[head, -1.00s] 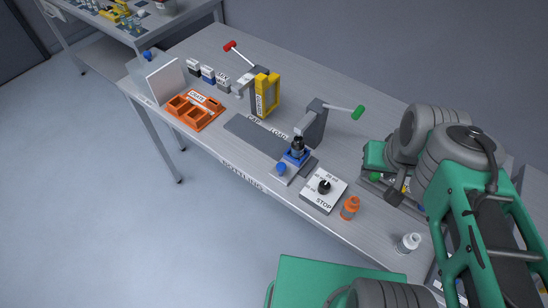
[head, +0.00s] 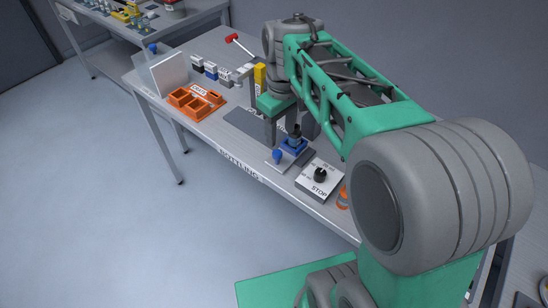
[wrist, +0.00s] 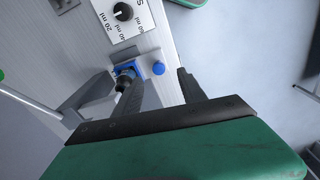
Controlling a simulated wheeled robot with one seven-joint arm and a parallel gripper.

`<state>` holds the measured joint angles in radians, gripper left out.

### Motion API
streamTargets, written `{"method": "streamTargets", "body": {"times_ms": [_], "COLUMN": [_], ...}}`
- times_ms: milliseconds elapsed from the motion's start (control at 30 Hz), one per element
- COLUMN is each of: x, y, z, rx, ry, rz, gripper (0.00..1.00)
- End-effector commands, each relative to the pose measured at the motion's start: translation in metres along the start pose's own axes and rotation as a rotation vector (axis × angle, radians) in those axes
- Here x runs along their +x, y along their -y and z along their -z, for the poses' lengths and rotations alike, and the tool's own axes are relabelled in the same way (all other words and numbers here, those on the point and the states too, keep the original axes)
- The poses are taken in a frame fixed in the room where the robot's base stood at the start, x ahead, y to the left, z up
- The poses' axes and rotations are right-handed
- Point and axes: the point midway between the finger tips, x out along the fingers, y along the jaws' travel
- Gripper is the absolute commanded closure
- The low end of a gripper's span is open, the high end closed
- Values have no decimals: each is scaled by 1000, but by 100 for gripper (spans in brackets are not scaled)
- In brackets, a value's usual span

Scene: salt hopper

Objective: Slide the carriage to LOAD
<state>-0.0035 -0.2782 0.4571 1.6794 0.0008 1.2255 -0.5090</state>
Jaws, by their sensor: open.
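The carriage (head: 293,147) is a blue block on a grey plate with a round blue knob (head: 277,156) at its front. It stands at the right end of the dark track (head: 245,122), with a dark-topped piece standing in it. In the wrist view the carriage (wrist: 127,71) is partly hidden by a finger, and the knob (wrist: 158,68) shows between the fingertips. My gripper (wrist: 157,78) is open, with its fingers apart and nothing between them that I can see held. In the head view my gripper (head: 281,138) hangs over the track next to the carriage.
A white dial box (head: 319,178) marked STOP is right of the carriage, with an orange bottle (head: 342,198) beyond. An orange tray (head: 191,104) and small labelled blocks stand left. A yellow post (head: 260,75) stands behind the track. My arm hides the bench's right side.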

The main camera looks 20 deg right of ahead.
Motion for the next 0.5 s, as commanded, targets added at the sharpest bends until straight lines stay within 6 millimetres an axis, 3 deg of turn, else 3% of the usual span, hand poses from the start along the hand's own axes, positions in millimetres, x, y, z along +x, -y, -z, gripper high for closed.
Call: {"method": "streamTargets", "body": {"times_ms": [33,133,267,500], "x": [16,23,33,78], "y": [-4,-9,-9,-8], "z": [9,18,19,17], "rx": [-44,-105,-121,-118], "ry": [22,47,55,53], "rz": [13,30,35,34], "gripper": [52,52,52,52]}}
